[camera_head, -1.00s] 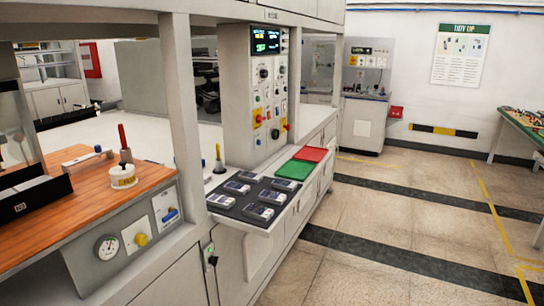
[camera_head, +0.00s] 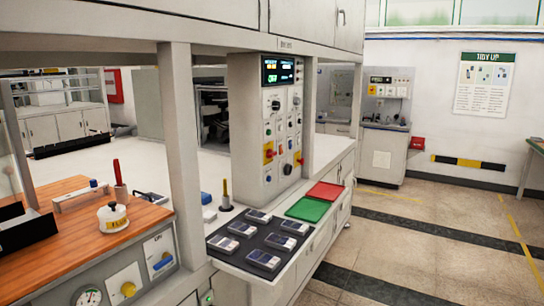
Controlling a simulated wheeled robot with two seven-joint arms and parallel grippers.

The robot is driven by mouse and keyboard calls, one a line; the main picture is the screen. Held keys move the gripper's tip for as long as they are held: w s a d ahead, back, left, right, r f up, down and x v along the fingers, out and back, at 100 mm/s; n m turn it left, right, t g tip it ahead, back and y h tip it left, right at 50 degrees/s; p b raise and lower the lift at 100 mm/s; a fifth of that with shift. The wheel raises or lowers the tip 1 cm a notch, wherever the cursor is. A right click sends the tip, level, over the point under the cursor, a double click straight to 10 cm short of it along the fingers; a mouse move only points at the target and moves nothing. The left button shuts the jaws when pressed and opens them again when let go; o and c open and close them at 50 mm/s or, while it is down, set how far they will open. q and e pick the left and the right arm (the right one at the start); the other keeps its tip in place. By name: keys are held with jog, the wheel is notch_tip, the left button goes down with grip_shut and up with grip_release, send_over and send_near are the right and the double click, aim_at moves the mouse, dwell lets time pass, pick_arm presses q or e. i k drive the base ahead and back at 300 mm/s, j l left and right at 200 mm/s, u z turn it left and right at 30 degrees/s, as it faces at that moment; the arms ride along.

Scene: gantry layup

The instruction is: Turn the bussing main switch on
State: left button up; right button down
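A grey control panel (camera_head: 249,125) stands on the bench at the centre, with a lit display (camera_head: 278,71) at its top. Below the display are black knobs, one being the upper knob (camera_head: 276,104), and several small buttons. A red-and-yellow rotary switch (camera_head: 269,153) sits at the lower left of the panel face, and a second red-and-yellow control (camera_head: 299,158) at its right edge. The labels are too small to read, so I cannot tell which one is the bussing main switch or how it is set. Neither gripper shows.
A dark mat (camera_head: 240,262) with several grey devices lies before the panel, beside a green tray (camera_head: 307,209) and a red tray (camera_head: 325,191). Floor is clear at right.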

aim_at(270, 154)
jog(key=i+l, duration=0.2)
jog(key=l, duration=0.35)
jog(key=i+l+u, duration=0.1)
jog(key=i+l, duration=0.15)
jog(key=l, duration=0.25)
jog(key=i+l, duration=0.15)
jog(key=l, duration=0.4)
jog(key=i+l+u, duration=0.1)
jog(key=l, duration=0.45)
jog(key=i+l, duration=0.3)
jog(key=l, duration=0.25)
jog(key=i+l+u, duration=0.1)
jog(key=l, duration=0.5)
jog(key=i+l, duration=0.2)
jog(key=l, duration=0.35)
jog(key=i+l+u, duration=0.1)
jog(key=l, duration=0.5)
jog(key=i, duration=0.1)
